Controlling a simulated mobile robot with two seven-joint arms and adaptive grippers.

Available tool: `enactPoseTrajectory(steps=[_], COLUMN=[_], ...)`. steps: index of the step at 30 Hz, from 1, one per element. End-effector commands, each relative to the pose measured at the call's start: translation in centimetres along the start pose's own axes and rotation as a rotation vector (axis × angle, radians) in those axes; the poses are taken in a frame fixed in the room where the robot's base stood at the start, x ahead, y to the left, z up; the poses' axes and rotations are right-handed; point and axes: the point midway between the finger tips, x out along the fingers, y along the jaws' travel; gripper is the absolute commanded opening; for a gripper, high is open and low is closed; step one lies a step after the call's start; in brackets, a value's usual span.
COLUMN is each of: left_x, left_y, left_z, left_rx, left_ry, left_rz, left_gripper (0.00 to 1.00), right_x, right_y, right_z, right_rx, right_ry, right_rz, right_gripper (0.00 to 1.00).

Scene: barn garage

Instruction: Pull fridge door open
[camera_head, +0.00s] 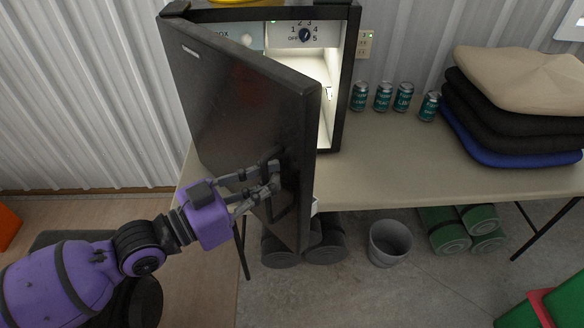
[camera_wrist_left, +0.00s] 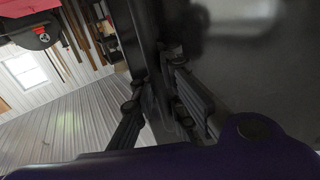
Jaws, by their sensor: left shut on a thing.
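The small black fridge (camera_head: 349,70) stands on the table, and its door (camera_head: 225,95) is swung partly open toward me. The lit white interior (camera_head: 328,88) and a numbered dial (camera_head: 305,34) show past the door's edge. My left gripper (camera_head: 274,178) is at the lower part of the door near its free edge, shut on the door handle (camera_head: 278,207). In the left wrist view the fingers (camera_wrist_left: 165,100) close around the handle area beside the dark door face (camera_wrist_left: 245,75). The fingers hide part of the handle. My right gripper is not in view.
The table (camera_head: 400,168) carries several green cans (camera_head: 382,97) and a stack of folded cushions (camera_head: 510,120) right of the fridge. Below are a grey bin (camera_head: 388,243), green rolls (camera_head: 450,232) and dark round objects (camera_head: 325,240). Open floor lies left of the table.

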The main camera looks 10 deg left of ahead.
Motion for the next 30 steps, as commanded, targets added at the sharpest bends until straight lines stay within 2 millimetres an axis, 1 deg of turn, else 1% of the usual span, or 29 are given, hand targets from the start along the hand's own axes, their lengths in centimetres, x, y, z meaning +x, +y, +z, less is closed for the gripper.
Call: enactPoseTrajectory(steps=[1,3,12,17,23,30], left_x=[-1.2,-2.6,-8.8,-12.0,-15.8,-20.4], left_y=[0.0,-0.1,-0.7,-1.3,-2.5,-4.4], left_z=[0.1,0.1,0.1,0.1,0.2,0.4], left_rx=[0.003,0.003,0.001,-0.002,0.001,-0.004], left_ry=[-0.007,-0.008,-0.008,-0.008,-0.011,-0.011], left_rz=[-0.001,-0.003,-0.007,-0.006,0.094,0.211], left_gripper=[0.00,0.00,0.00,0.00,0.00,0.00], right_x=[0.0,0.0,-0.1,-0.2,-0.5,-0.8], right_y=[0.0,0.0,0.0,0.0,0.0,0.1], right_z=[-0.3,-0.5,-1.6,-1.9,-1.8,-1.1], right_rx=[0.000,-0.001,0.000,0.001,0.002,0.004], right_ry=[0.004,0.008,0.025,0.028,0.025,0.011], right_rz=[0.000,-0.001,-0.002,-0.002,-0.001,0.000], right_gripper=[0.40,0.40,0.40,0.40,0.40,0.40])
